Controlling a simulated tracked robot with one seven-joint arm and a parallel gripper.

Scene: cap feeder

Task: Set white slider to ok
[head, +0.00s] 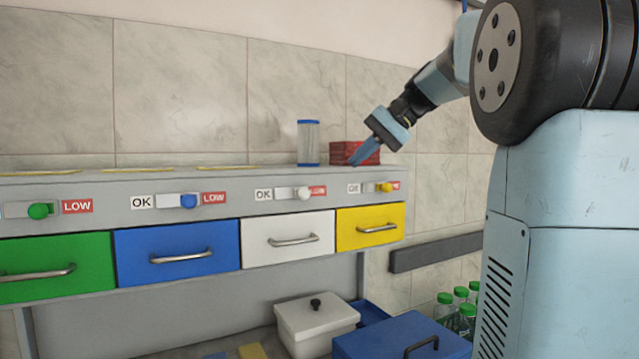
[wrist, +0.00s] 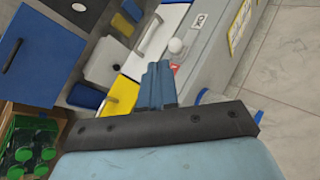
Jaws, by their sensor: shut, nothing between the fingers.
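The white slider (head: 303,193) is a round white knob on the grey feeder front, above the white drawer (head: 288,239). It sits at the right end of its track, next to the red LOW label (head: 318,190), with the OK label (head: 264,194) to its left. My gripper (head: 357,161) is shut and empty. In the head view it is up and to the right of the white slider, near the feeder's top edge. In the wrist view the white knob (wrist: 176,45) shows just beyond the closed fingertips (wrist: 158,66), apart from them as far as I can tell.
The yellow slider (head: 385,187) is to the right, the blue slider (head: 188,201) and green slider (head: 39,211) to the left. A clear cylinder with blue ends (head: 308,143) and a red box (head: 345,152) stand on the feeder top. Drawer handles stick out below.

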